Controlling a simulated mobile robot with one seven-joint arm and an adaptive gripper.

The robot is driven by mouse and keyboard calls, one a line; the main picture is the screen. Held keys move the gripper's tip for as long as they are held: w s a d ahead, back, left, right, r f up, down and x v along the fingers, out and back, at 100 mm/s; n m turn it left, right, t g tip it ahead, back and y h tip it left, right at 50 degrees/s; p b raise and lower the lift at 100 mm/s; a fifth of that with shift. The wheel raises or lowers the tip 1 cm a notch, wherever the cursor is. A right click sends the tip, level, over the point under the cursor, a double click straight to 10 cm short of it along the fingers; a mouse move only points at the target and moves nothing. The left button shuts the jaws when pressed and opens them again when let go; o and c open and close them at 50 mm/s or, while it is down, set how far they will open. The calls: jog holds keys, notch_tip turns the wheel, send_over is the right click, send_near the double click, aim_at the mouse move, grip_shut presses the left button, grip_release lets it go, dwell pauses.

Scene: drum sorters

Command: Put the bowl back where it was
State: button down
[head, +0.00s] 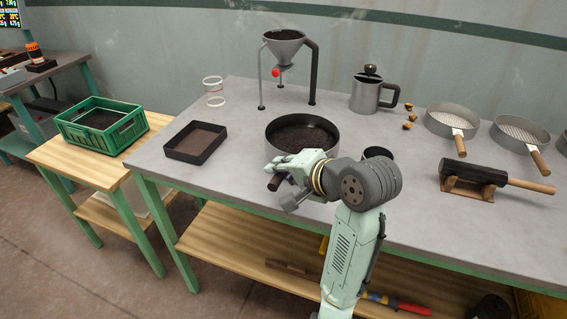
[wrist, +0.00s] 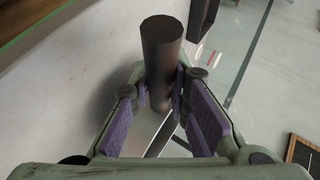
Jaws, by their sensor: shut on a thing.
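A wide round grey bowl (head: 332,150) holding dark grains stands near the middle of the grey table. My gripper (head: 279,172) is at its near left side, close to the table's front edge. A dark brown cylinder (head: 276,183) shows at the fingers. The wrist view shows this cylinder (wrist: 163,50) between the purple pads of my gripper (wrist: 160,100), which are closed in on it. I cannot tell whether the cylinder is joined to the bowl. My gripper and wrist hide part of the bowl's near side.
A shallow dark tray (head: 196,142) lies left of the bowl. A funnel stand (head: 311,75) and a lidded metal pot (head: 366,92) stand behind. A dark cup (head: 379,153) is right of the bowl. Sieves (head: 452,118) and a dark roller on a wooden cradle (head: 468,180) are farther right.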

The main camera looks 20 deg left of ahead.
jog(key=w, duration=0.2)
jog(key=w+a, duration=0.1)
jog(key=w, duration=0.2)
jog(key=shift+a+f+p, duration=0.2)
jog(key=shift+p, duration=0.15)
jog(key=shift+w+a+f, duration=0.1)
jog(key=shift+w+f, duration=0.1)
jog(key=shift+w, duration=0.15)
jog(key=shift+f, duration=1.7)
jog(key=c, duration=1.8)
grip_release()
jog(key=shift+s, duration=0.1)
jog(key=shift+s+d+r, duration=0.1)
jog(key=shift+d+r, duration=0.15)
jog(key=shift+d, duration=0.05)
jog(key=p+v, duration=0.1)
jog(key=v, duration=0.9)
jog(key=shift+s+d+r, duration=0.3)
jog(key=shift+s+d, duration=0.05)
jog(key=shift+d, duration=0.15)
